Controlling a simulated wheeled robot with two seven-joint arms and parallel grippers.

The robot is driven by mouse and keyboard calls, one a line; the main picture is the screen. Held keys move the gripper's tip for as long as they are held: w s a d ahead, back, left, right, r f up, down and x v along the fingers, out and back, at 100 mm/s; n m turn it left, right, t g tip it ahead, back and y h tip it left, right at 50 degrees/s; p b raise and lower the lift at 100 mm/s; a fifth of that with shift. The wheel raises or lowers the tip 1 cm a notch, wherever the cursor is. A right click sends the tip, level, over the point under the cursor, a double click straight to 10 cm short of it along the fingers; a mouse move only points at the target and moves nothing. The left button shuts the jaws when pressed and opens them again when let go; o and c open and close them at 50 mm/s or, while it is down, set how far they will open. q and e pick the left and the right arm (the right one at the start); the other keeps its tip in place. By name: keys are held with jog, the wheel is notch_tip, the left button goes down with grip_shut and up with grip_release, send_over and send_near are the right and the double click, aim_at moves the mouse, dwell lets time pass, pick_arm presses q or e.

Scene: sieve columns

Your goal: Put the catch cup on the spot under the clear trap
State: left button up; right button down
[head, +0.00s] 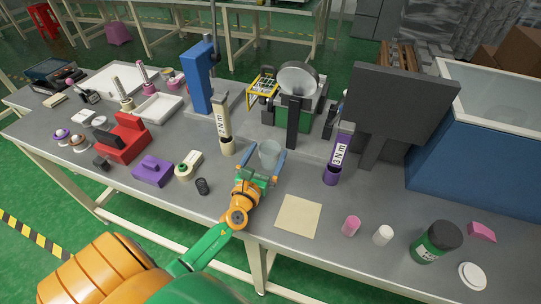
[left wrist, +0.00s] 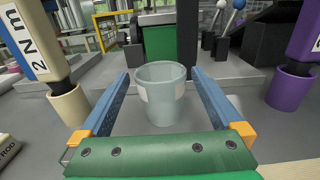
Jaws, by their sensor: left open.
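The catch cup appears to be the pale translucent cup (head: 269,153) standing upright on the grey bench, with a whitish patch on its side in the left wrist view (left wrist: 162,97). My left gripper (head: 264,160) is open, its two blue fingers on either side of the cup. In the left wrist view gaps show between the cup and both fingers (left wrist: 161,85). I cannot make out a clear trap or a marked spot under one. A flat beige square (head: 298,215) lies at the bench's front edge. My right gripper is not in view.
A beige column (head: 223,122) marked 2 N m stands left of the cup, a purple one (head: 338,158) marked 3 N m stands right. A green box (head: 292,113) and dark post (head: 292,122) are behind. A small black cylinder (head: 202,186) stands front left.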

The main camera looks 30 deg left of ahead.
pick_arm(q)
jog(key=shift+x, duration=0.9)
jog(key=shift+w, duration=0.25)
jog(key=shift+s, duration=0.1)
jog(key=c, duration=1.4)
